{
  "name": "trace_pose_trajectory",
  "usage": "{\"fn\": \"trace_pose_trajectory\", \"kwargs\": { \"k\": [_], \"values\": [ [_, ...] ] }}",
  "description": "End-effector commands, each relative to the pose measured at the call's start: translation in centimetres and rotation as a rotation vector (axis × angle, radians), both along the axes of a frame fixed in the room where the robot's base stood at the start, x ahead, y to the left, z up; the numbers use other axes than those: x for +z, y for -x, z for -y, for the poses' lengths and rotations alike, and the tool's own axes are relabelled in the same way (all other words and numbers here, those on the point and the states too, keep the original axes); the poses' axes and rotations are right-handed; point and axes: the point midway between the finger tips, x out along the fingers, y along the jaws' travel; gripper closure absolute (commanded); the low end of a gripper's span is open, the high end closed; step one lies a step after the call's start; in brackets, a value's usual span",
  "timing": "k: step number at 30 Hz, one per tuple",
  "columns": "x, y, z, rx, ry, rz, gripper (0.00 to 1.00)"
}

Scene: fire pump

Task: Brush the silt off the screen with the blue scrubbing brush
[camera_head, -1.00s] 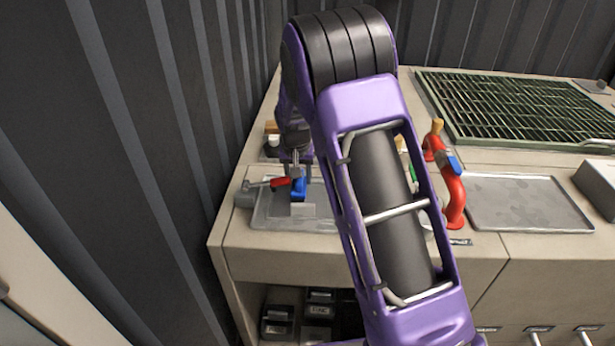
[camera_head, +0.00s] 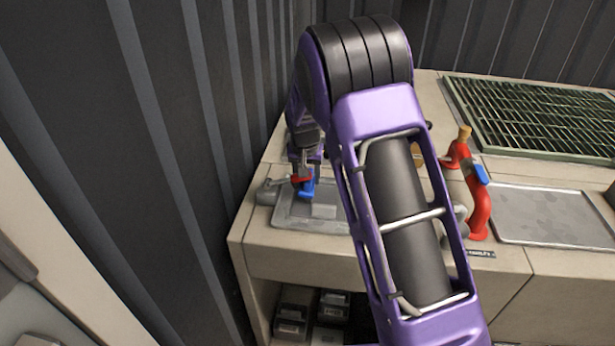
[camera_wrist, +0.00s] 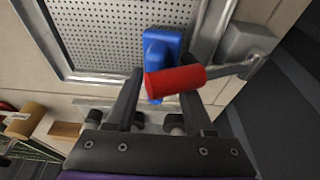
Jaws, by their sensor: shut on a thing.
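The blue scrubbing brush (camera_head: 307,189) is low over the grey framed tray (camera_head: 290,222) at the left end of the counter. In the wrist view the brush (camera_wrist: 162,48) lies between the two fingers of my gripper (camera_wrist: 160,98), which is shut on it. The perforated screen (camera_wrist: 100,32) fills the upper left there, inside a metal frame. A red handle (camera_wrist: 175,81) on a metal rod crosses in front of the brush, close to the right finger; whether they touch is unclear. I cannot make out silt clearly, nor whether the bristles touch the screen.
The red handle's rod joins a grey block (camera_wrist: 248,45) at the right in the wrist view. A red curved pipe with a blue part (camera_head: 480,200), a flat grey tray (camera_head: 550,215) and a green grate (camera_head: 540,115) stand farther right. A dark corrugated wall (camera_head: 200,130) is close at left.

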Motion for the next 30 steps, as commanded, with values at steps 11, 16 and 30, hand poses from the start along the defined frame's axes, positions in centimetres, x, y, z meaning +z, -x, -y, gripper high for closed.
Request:
{"fn": "trace_pose_trajectory", "kwargs": {
  "k": [11,16,30],
  "values": [
    [-0.2,1.2,3.5,-0.004,0.014,-0.024,1.00],
    [-0.2,1.3,4.4,-0.007,0.015,-0.024,1.00],
    [0.1,1.6,7.1,-0.006,0.011,-0.015,1.00]
  ]
}}
